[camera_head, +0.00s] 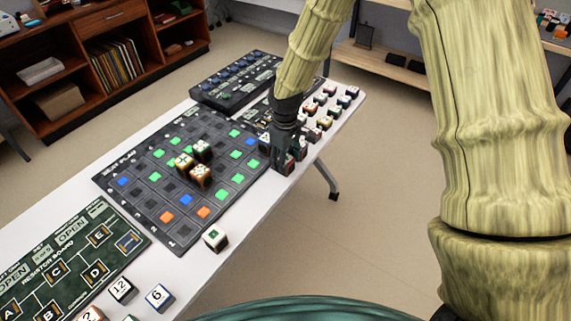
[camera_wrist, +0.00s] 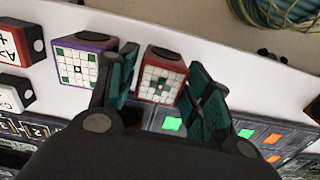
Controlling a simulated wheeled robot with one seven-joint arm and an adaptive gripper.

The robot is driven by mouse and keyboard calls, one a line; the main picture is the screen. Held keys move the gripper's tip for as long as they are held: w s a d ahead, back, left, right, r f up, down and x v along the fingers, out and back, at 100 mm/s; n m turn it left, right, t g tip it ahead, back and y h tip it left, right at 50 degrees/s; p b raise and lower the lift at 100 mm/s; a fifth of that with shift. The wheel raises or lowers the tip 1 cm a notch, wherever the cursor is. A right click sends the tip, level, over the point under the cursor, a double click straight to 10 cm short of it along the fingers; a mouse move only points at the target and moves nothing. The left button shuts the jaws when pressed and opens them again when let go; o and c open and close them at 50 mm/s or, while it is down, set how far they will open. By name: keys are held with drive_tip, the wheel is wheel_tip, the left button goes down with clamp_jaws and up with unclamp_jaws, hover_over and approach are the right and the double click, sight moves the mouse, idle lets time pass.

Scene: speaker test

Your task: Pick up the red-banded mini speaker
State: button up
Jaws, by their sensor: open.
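A small red-sided cube (camera_wrist: 160,75) with a white grid face and green squares, which looks like the red-banded mini speaker, appears in the wrist view. It lies in the gap between the fingers of my gripper (camera_wrist: 165,68). The fingers are open on either side of it; whether either one touches it I cannot tell. In the head view my gripper (camera_head: 283,158) points down at the table's right edge, beside the beat-pad board, among small cubes. The gripper and neighbouring cubes partly hide the red cube there, so I cannot single it out.
A purple-sided cube (camera_wrist: 82,60) stands close left of the gripper in the wrist view. Rows of small cubes (camera_head: 325,105) stand behind the gripper. The board (camera_head: 130,165) carries several stacked cubes (camera_head: 200,172). A lone white cube (camera_head: 215,238) sits near the table's front edge.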

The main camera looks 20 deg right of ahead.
drive_tip(key=shift+c, duration=0.2)
drive_tip(key=c, duration=0.8)
